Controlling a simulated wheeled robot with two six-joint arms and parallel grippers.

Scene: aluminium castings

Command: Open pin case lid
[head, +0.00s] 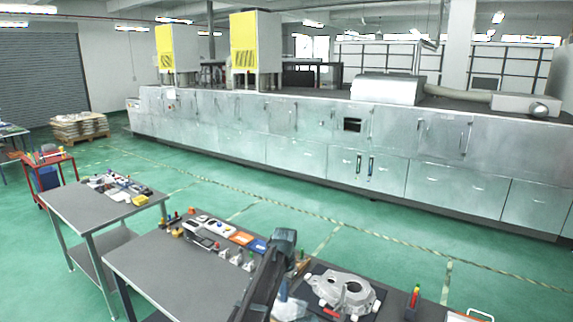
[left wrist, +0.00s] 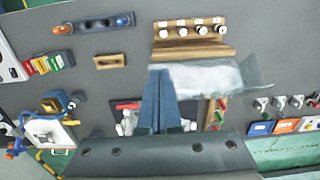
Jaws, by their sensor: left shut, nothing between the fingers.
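The pin case appears to be the wooden block with several white-topped pins (left wrist: 192,32) at the top of the left wrist view. A clear, whitish panel (left wrist: 215,78), which looks like its lid, lies just below it, standing off the block's near edge. My left gripper (left wrist: 162,78) is shut and empty, its fingertips at the panel's left part; I cannot tell whether they touch it. In the head view my left gripper (head: 283,290) points down beside a whitish, clear shape (head: 291,305). The pin case itself is largely hidden there. My right gripper is not in view.
A grey casting (head: 343,290) lies right of my left arm on the workbench (head: 165,275). Switches and an orange box (head: 241,238) line the bench's far edge. A small wooden block (left wrist: 110,61) and a lamp bar (left wrist: 93,23) lie left in the wrist view.

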